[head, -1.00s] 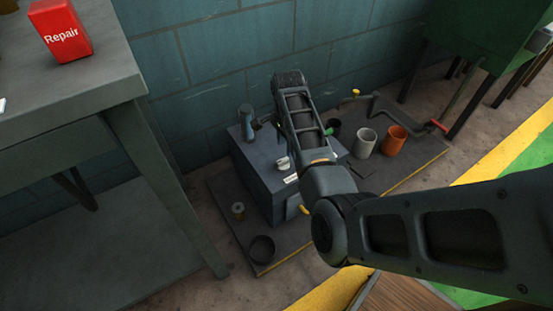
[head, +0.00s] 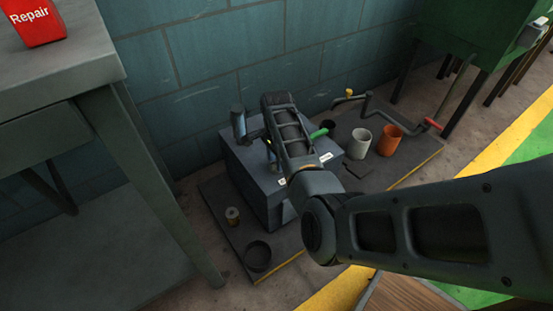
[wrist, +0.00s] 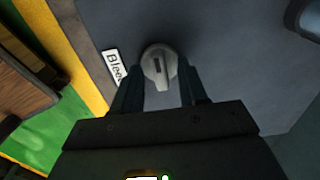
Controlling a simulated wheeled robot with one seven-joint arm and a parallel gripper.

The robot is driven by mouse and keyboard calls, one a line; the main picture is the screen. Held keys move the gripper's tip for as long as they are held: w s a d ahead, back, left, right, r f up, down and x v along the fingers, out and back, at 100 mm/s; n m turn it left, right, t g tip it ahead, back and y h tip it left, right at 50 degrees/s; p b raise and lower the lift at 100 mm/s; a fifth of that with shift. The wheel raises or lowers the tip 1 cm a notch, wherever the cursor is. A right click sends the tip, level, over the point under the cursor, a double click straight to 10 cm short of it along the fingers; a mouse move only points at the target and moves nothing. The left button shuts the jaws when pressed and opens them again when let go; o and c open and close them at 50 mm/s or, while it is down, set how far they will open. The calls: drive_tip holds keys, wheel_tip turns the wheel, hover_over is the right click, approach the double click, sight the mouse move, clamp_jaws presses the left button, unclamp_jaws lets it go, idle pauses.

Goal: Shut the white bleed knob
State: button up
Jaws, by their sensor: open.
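The white bleed knob (wrist: 159,65) sits on the dark grey box top in the wrist view, beside a white label (wrist: 115,66) reading "Blee". The knob has a raised grip bar with a dark mark. My gripper (wrist: 160,98) is open, its two dark fingers on either side of the knob's lower part. I cannot tell whether they touch it. In the head view my arm hides the knob and the gripper; the grey box (head: 245,185) shows below the arm.
The box stands on a dark platform (head: 220,205) with a black bowl (head: 257,256), a small tin (head: 232,216), a white cup (head: 358,142) and an orange cup (head: 389,140). A grey table (head: 60,95) stands left.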

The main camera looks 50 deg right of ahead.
clamp_jaws()
drive_tip(key=shift+r+n+p, duration=0.1)
drive_tip(key=shift+n+p, duration=0.2)
drive_tip(key=shift+p, duration=0.1)
drive_tip(key=n+p, duration=0.2)
drive_tip(key=shift+r+n+p, duration=0.1)
drive_tip(key=shift+n+p, duration=0.2)
drive_tip(key=shift+n, duration=0.1)
drive_tip(key=n+p, duration=0.2)
drive_tip(key=n, duration=0.2)
drive_tip(key=shift+n, duration=0.3)
drive_tip(key=n+p, duration=0.2)
drive_tip(key=n, duration=0.3)
drive_tip(key=shift+f+n+p, duration=0.2)
drive_tip(key=shift+n+p, duration=0.35)
drive_tip(key=shift+n, duration=1.85)
